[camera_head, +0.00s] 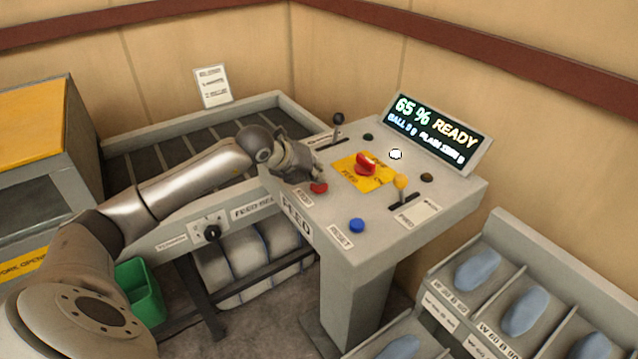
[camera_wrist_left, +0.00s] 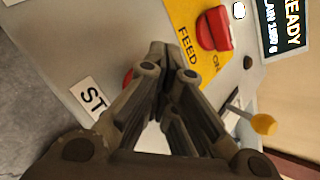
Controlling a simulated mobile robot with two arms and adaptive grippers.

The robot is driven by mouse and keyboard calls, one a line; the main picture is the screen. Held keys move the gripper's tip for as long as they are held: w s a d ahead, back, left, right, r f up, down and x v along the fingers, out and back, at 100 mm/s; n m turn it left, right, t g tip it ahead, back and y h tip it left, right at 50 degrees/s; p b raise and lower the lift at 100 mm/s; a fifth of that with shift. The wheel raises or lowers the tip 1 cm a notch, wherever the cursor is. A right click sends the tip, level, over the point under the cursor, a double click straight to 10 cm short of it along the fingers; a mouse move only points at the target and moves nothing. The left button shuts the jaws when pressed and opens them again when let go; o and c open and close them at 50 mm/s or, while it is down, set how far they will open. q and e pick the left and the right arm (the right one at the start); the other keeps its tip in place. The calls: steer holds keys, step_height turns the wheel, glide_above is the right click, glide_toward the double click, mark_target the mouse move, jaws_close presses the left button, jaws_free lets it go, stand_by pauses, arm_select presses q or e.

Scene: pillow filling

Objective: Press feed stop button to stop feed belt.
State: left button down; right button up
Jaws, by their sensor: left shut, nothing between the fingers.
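A small red button (camera_head: 319,188) sits near the left edge of the grey control panel (camera_head: 320,218). In the wrist view most of this red button (camera_wrist_left: 127,77) is hidden behind a finger, beside a white label (camera_wrist_left: 91,96) showing "ST". A larger red switch (camera_head: 365,164) stands on a yellow plate; in the wrist view the plate (camera_wrist_left: 187,35) reads "FEED" and "ON". The feed belt (camera_head: 160,150) lies behind my arm. My left gripper (camera_head: 310,176) is shut and empty, low over the panel beside the small red button. Contact cannot be told.
The panel also carries a yellow-knobbed lever (camera_head: 401,182), a black-knobbed lever (camera_head: 338,119), a blue button (camera_head: 356,225) and a display (camera_head: 435,130) reading "65 % READY". Bins with blue pieces (camera_head: 478,270) stand at the right. A green bin (camera_head: 140,290) is below my arm.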

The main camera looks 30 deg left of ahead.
arm_select(q)
steer(key=shift+r+p, duration=0.4)
steer(key=shift+r, duration=0.45)
steer(key=shift+r, duration=0.15)
step_height(320, 180, up, 5)
steer(key=shift+f+p, duration=0.1)
steer(key=shift+p, duration=1.1)
